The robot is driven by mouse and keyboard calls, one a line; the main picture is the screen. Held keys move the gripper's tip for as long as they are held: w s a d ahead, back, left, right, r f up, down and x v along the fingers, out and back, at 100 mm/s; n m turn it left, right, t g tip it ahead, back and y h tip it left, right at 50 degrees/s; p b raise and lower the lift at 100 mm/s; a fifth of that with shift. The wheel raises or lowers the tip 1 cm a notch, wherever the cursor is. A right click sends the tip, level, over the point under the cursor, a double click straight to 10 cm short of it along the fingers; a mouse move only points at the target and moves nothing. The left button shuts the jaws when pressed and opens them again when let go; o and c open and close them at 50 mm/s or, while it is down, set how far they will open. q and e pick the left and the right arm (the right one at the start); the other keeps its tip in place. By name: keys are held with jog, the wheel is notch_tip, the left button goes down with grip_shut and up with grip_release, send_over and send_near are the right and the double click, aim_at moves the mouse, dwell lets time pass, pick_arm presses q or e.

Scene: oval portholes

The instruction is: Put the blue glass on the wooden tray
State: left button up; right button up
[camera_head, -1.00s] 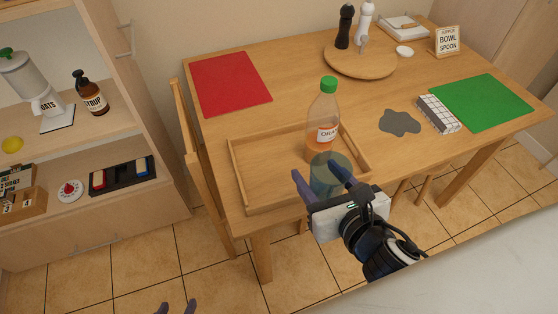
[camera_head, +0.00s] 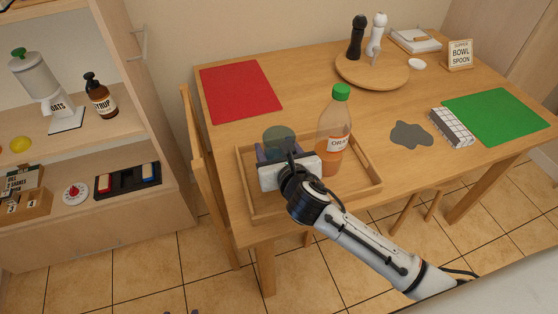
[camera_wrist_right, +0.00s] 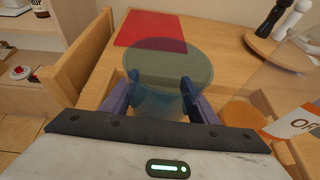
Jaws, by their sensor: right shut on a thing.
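The blue glass (camera_head: 279,138) is see-through and upright, held between the fingers of my right gripper (camera_head: 277,152). It is over the left part of the wooden tray (camera_head: 242,172), left of the juice bottle. In the right wrist view the glass (camera_wrist_right: 165,75) fills the space between the two purple fingers of the gripper (camera_wrist_right: 158,100). I cannot tell whether its base touches the tray floor, as the gripper hides it. Only purple tips of my left gripper (camera_head: 182,312) show at the bottom edge of the head view; their opening is unclear.
An orange juice bottle (camera_head: 334,130) stands in the tray, close to the right of my gripper. A red mat (camera_head: 240,90) lies behind the tray. A chair (camera_head: 207,165) stands at left.

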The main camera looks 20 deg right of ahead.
aim_at(279, 153)
jog(key=shift+f+b, duration=0.45)
jog(key=shift+f, duration=1.45)
jog(key=shift+f, duration=0.1)
jog(key=o, duration=1.2)
jog(key=p+v, duration=0.1)
jog(key=v, duration=1.1)
